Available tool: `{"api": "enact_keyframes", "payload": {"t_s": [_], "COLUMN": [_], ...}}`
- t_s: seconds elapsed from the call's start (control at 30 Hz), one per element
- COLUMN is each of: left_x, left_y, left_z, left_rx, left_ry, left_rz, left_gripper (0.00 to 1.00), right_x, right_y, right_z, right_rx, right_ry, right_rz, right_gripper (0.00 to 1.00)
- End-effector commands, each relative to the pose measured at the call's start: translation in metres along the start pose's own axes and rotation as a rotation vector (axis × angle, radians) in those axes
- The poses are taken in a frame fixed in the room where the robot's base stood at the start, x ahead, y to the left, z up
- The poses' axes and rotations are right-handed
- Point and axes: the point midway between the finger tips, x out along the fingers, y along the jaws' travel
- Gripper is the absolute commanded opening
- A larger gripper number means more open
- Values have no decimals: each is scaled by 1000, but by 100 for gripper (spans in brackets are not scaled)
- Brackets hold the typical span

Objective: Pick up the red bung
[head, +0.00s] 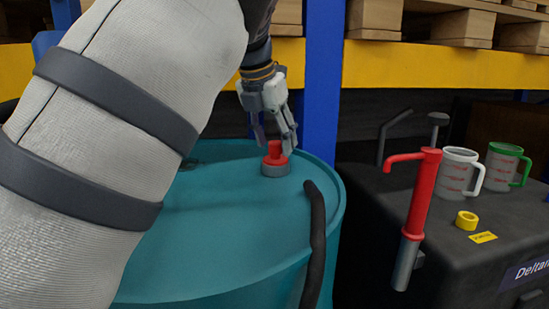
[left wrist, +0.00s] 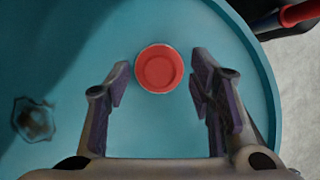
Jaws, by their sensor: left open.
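The red bung (head: 274,153) sits upright in a grey collar on top of the teal drum (head: 235,235) in the head view. In the left wrist view the bung (left wrist: 159,69) is a round red disc near the top middle. My left gripper (head: 275,140) is open above the bung, pointing down. In the left wrist view its two fingertips (left wrist: 163,75) stand to the left and right of the bung, with a gap on each side. How far the fingertips are above the drum top is hard to tell. My right gripper is not in view.
A black hose (head: 315,235) hangs over the drum's right edge. To the right, a dark cabinet (head: 375,185) carries a red hand pump (head: 424,190), a white jug (head: 457,173), a green-handled jug (head: 502,165) and a yellow ring (head: 467,220). A blue rack post (head: 321,80) stands behind.

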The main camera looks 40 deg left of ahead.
Motion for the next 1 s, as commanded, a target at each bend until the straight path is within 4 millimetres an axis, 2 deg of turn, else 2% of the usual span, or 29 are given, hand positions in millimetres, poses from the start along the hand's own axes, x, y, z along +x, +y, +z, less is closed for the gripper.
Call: {"api": "enact_keyframes", "payload": {"t_s": [0.13, 0.33, 0.37, 0.57, 0.87, 1.0], "left_x": [16, 18, 18, 18, 17, 4], "left_y": [0, 0, 0, 0, 0, 0], "left_z": [1, 1, 1, 1, 2, 8], "left_rx": [0, 0, 0, 0, 1, 2], "left_ry": [-4, -5, -4, -4, -3, -5], "left_rz": [0, 0, 0, 0, 0, 0], "left_gripper": [49, 49, 45, 0, 0, 0], "right_x": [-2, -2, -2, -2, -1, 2], "right_y": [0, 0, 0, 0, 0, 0], "right_z": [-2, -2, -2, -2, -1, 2], "right_rx": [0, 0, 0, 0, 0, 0], "right_ry": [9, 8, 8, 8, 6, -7], "right_rz": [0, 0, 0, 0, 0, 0], "right_gripper": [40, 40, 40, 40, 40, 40]}}
